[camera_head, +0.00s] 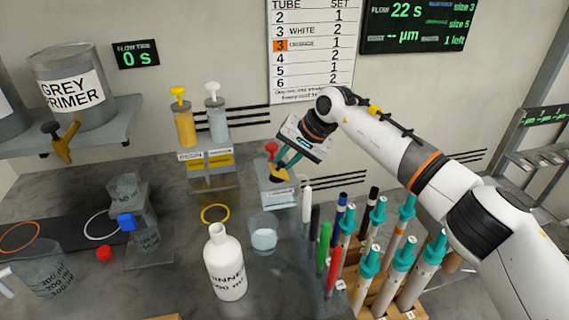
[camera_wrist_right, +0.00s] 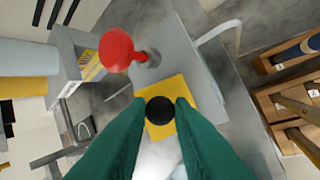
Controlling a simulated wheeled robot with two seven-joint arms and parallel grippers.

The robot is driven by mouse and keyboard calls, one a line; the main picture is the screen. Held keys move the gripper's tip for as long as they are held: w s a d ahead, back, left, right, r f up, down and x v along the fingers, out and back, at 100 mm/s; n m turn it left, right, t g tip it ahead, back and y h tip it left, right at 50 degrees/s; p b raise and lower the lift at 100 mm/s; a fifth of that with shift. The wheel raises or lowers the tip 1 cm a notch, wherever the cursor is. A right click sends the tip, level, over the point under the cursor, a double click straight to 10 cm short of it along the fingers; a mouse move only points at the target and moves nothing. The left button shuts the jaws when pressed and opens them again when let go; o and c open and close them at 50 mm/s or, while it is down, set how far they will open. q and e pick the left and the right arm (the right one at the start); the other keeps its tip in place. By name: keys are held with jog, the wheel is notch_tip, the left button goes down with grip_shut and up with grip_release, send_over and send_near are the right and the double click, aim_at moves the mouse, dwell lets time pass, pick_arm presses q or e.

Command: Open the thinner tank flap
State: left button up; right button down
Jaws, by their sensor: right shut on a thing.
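The thinner tank (camera_head: 277,197) is a small grey box with a label on its front, standing at the back of the bench. Its yellow flap (camera_head: 279,174) is at the top; the wrist view shows the flap (camera_wrist_right: 182,91) as a yellow square with a round black knob (camera_wrist_right: 160,110). I cannot tell whether the flap is raised. My right gripper (camera_head: 284,163) reaches down to it, and its teal fingers (camera_wrist_right: 160,125) are shut on the black knob. A red knob (camera_wrist_right: 118,50) stands beside the flap. My left gripper is not in view.
A white thinner bottle (camera_head: 225,268) and a clear beaker (camera_head: 263,235) stand in front of the tank. Coloured markers and teal-topped tubes (camera_head: 398,262) crowd the right. Two pump bottles (camera_head: 184,120) stand on a stand to the left.

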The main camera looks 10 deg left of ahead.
dwell(0.4)
jog(key=c, duration=1.3)
grip_release()
jog(key=shift+w, duration=0.1)
jog(key=p+v, duration=0.3)
jog(key=v, duration=0.9)
jog(key=shift+d, duration=0.15)
